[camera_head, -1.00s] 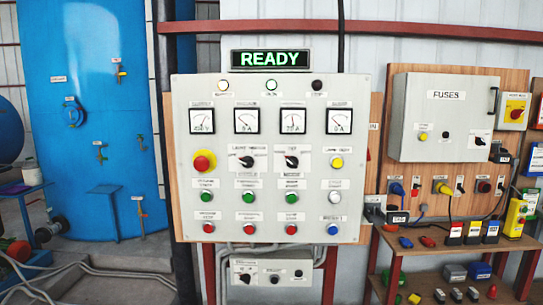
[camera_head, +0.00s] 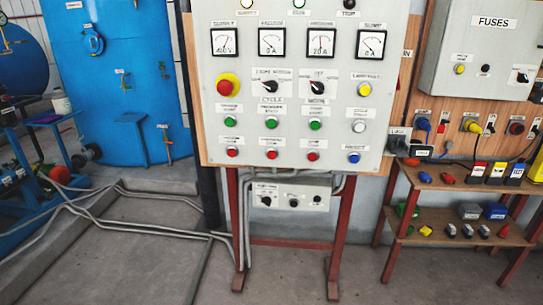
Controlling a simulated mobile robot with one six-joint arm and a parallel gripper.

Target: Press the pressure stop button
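A light grey control panel (camera_head: 215,140) stands in the middle on red legs. Its bottom row has three red buttons: a left one (camera_head: 232,153), a middle one (camera_head: 271,153) and a right one (camera_head: 312,156). Green buttons sit directly above them, the middle one (camera_head: 271,123) under a blurred label that seems to read pressure start. The small labels over the red buttons are too blurred to read surely, so I cannot tell for certain which is pressure stop. My gripper is not in view.
A red emergency knob on yellow (camera_head: 228,85), black selectors and a blue button (camera_head: 353,157) share the panel. A small grey box (camera_head: 290,188) hangs below. A wooden shelf (camera_head: 457,240) stands right, a blue tank (camera_head: 120,40) left. Hoses (camera_head: 130,223) lie on the floor left.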

